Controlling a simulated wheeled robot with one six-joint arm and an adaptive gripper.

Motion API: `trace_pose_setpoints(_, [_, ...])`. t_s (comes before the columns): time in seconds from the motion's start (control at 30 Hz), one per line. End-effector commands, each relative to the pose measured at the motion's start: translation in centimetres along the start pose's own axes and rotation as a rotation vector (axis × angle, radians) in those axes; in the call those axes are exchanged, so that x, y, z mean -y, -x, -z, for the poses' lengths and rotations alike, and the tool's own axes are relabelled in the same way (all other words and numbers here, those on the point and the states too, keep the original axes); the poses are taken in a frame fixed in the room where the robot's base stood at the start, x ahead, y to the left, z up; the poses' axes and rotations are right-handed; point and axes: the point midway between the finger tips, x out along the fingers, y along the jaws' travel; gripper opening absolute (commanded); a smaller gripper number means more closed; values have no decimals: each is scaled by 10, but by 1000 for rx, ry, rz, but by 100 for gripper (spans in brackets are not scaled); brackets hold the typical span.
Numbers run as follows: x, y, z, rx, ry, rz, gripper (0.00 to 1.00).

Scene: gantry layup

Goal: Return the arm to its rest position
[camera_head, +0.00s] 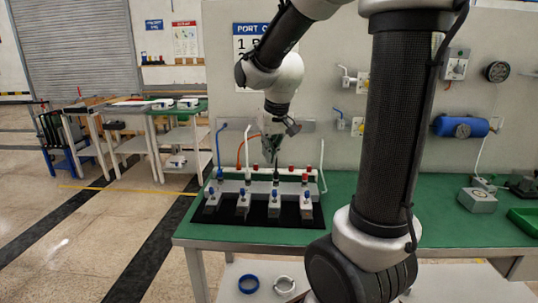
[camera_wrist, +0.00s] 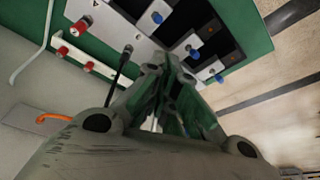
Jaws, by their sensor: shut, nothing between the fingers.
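My gripper (camera_head: 272,158) hangs from the raised arm, pointing down over the back of the valve fixture (camera_head: 262,187) on the green table (camera_head: 345,190). In the wrist view its fingers (camera_wrist: 165,75) come together in front of the fixture, with nothing seen between them. The fixture has several grey blocks with blue knobs (camera_head: 243,195) in front and red knobs (camera_head: 292,169) behind. A thin black stem (camera_head: 276,176) stands just below the fingertips; it also shows beside the fingers in the wrist view (camera_wrist: 118,75). I cannot tell whether they touch.
Blue, orange and white hoses (camera_head: 219,145) rise behind the fixture near the wall panel. A grey box (camera_head: 477,200) and a green tray (camera_head: 523,220) sit at the right of the table. A blue ring (camera_head: 249,284) and a white ring (camera_head: 284,285) lie on the lower shelf.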

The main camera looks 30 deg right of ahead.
Motion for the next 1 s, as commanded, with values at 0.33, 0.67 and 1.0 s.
trace_pose_setpoints(0.33, [0, 0, 0, 0, 0, 0, 0])
trace_pose_setpoints(0.67, [-9, 16, -76, 141, 88, -5, 0])
trace_pose_setpoints(1.0, [-19, 82, -173, 35, 142, 22, 0])
